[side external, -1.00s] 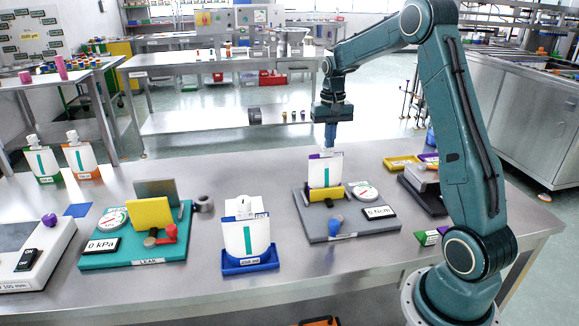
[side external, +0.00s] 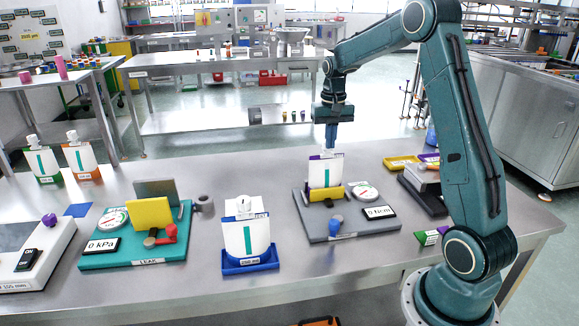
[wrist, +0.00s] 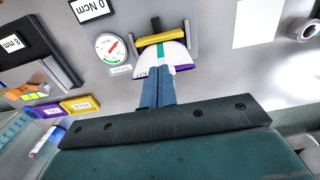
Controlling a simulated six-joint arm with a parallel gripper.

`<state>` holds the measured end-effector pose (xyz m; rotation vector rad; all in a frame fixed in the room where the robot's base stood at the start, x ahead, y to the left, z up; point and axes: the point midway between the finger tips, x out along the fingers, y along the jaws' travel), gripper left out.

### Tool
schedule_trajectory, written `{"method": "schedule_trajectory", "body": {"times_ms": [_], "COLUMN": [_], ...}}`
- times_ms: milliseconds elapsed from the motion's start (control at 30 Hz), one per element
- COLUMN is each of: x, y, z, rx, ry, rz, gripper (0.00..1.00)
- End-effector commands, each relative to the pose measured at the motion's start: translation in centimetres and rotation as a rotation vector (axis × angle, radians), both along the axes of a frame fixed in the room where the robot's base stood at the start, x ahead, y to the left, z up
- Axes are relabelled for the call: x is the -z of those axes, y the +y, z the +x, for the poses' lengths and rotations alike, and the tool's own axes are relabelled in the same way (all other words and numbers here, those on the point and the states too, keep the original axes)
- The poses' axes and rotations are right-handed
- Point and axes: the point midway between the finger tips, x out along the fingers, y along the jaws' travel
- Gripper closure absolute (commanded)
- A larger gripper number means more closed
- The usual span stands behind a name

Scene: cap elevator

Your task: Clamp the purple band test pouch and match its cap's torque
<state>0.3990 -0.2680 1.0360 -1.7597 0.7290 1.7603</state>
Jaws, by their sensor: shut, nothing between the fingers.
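The pouch with the purple band (side external: 324,171) stands upright on the grey torque station (side external: 347,227), behind its yellow jaw (side external: 326,193). In the wrist view the pouch (wrist: 178,55) sits against the yellow jaw (wrist: 160,37). My gripper (side external: 331,147) points straight down just above the pouch top. Its blue fingers are together and hold nothing. In the wrist view the fingertips (wrist: 157,72) cover the pouch's cap area, so I cannot tell whether they touch it. The display (wrist: 92,8) reads 0 Ncm. A round dial (wrist: 110,47) is beside the jaw.
A white pouch in a blue tray (side external: 250,265) stands left of the torque station. Further left is the teal leak station (side external: 135,258) with a yellow plate. Green and orange pouches (side external: 82,158) stand at the far left. Yellow and purple bins (side external: 402,162) are at the right.

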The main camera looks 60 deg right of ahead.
Motion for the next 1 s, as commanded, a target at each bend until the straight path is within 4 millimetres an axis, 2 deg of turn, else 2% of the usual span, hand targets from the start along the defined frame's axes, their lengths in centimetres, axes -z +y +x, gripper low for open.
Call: {"method": "schedule_trajectory", "body": {"times_ms": [700, 1000], "x": [-5.4, -5.9], "y": [0.0, 0.0], "z": [0.0, 0.0], "rx": [0.0, 0.0], "ry": [-0.001, 0.0], "rz": [-0.001, 0.0], "gripper": [1.0, 1.0]}}
